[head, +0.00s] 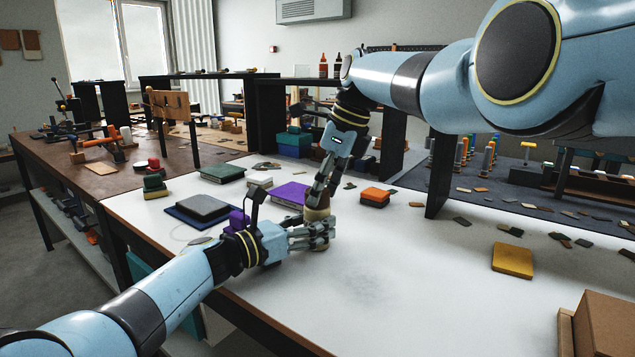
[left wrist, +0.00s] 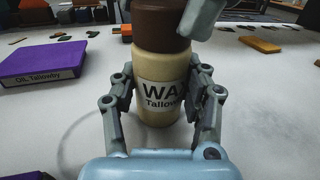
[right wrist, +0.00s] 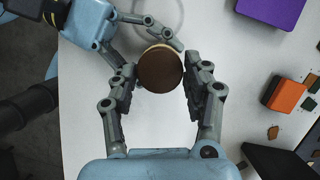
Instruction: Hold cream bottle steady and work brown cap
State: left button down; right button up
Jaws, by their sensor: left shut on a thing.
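The cream bottle (left wrist: 158,95), labelled "WAX Tallow", stands upright on the white table. Its brown cap (left wrist: 160,25) sits on top and shows from above in the right wrist view (right wrist: 160,72). My left gripper (head: 325,232) is shut on the cream bottle from the side, a finger on each flank. My right gripper (head: 318,192) reaches down from above with its fingers on either side of the cap. One right fingertip overlaps the cap's edge in the left wrist view. I cannot tell whether the right fingers press on the cap.
A purple box (left wrist: 55,62) and an orange block (head: 375,197) lie close by. A dark book (head: 203,208) and a green book (head: 222,174) are to the left. A yellow block (head: 512,261) and a cardboard box (head: 605,325) are to the right. The front middle of the table is clear.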

pick_arm(q)
jog(key=shift+f, duration=0.1)
pick_arm(e)
jog(key=c, duration=0.6)
jog(key=shift+a+f+m, duration=0.1)
jog(key=shift+m, duration=0.2)
jog(key=o, duration=1.2)
jog(key=shift+m, duration=0.3)
pick_arm(q)
jog(key=c, duration=0.6)
grip_release()
pick_arm(e)
jog(key=v, duration=1.2)
jog(key=shift+s, duration=0.25)
pick_arm(q)
jog(key=shift+o, duration=0.2)
